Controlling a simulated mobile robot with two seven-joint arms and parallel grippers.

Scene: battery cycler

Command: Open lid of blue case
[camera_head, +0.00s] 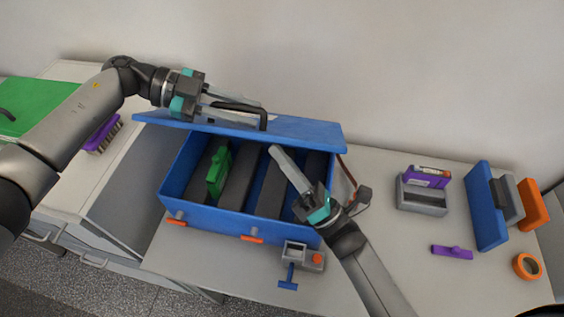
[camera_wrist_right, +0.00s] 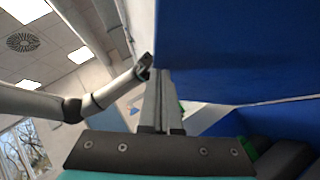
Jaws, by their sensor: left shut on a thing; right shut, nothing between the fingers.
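The blue case (camera_head: 205,216) stands on the table with its lid (camera_head: 310,131) raised at the back, so the inside shows. My left gripper (camera_head: 258,112) is shut on the black handle (camera_head: 240,105) on the lid's outer face. My right gripper (camera_head: 276,152) is shut and empty, above the open case with its fingertips close to the lid's underside. In the right wrist view the shut fingers (camera_wrist_right: 162,78) lie beside the blue lid (camera_wrist_right: 235,50); I cannot tell whether they touch it.
A green piece (camera_head: 217,172) stands among dark dividers in the case. A grey clamp-like part (camera_head: 297,256) sits in front. To the right are a grey holder with a purple block (camera_head: 426,178), a purple piece (camera_head: 452,252), an orange ring (camera_head: 526,266) and a blue panel (camera_head: 485,205).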

